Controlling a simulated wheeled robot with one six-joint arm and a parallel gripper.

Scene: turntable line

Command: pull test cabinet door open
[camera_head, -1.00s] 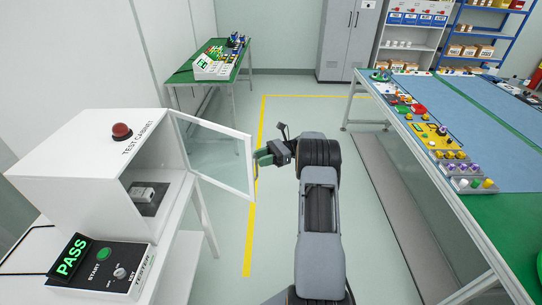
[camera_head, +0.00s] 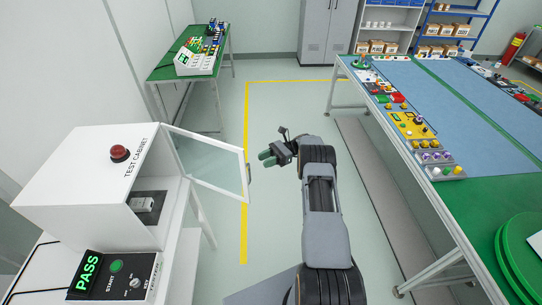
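The white test cabinet (camera_head: 90,190) stands at the left with a red dome on top. Its glass door (camera_head: 208,160) with a white frame is swung open and stands out to the right of the cabinet. A dark handle (camera_head: 249,171) is on the door's free edge. A small grey-white device (camera_head: 143,204) sits inside on a dark base. My gripper (camera_head: 268,158) has green fingertips and is to the right of the door edge, seemingly apart from it. Nothing shows between the fingers, which look parted.
A control box (camera_head: 120,277) with a green START button and a lit PASS sign stands before the cabinet. A long workbench (camera_head: 440,200) with trays of parts runs along the right. A green table (camera_head: 160,72) stands at the back left. The floor between is clear.

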